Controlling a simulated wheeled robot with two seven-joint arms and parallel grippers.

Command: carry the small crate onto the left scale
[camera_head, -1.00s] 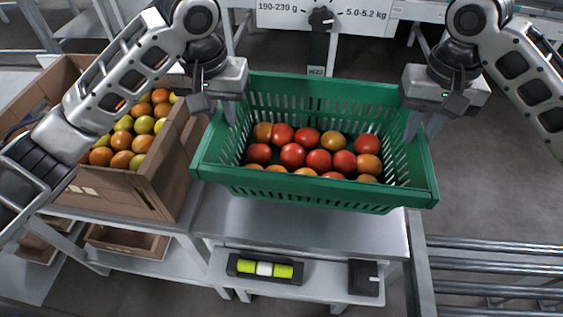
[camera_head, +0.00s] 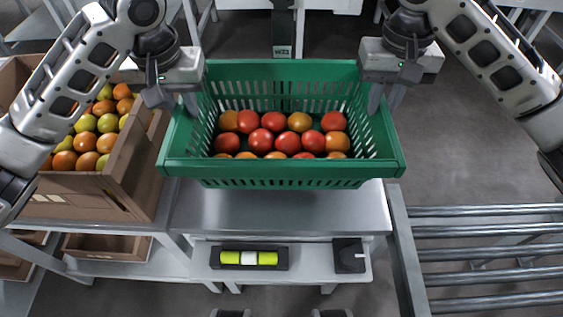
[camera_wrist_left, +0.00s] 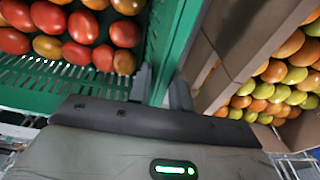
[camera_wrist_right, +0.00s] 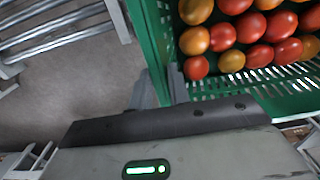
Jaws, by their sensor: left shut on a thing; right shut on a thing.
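The small green crate (camera_head: 280,171) holds several red and orange tomatoes and looks roughly level above a grey metal table (camera_head: 280,213). Whether its base touches anything is hidden. My left gripper (camera_head: 191,104) is shut on the crate's left side wall; in the left wrist view its fingers (camera_wrist_left: 161,88) straddle the green wall (camera_wrist_left: 172,45). My right gripper (camera_head: 384,100) is shut on the right side wall; the right wrist view shows its fingers (camera_wrist_right: 160,90) at that wall (camera_wrist_right: 158,45). No scale can be made out with certainty.
A cardboard box (camera_head: 135,178) of mixed tomatoes stands close to the left of the crate. A roller conveyor (camera_head: 485,246) is at the lower right. A black holder with a yellow-green cylinder (camera_head: 249,257) and a small black box (camera_head: 348,255) sit on a lower shelf. A dark post (camera_head: 284,28) stands behind.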

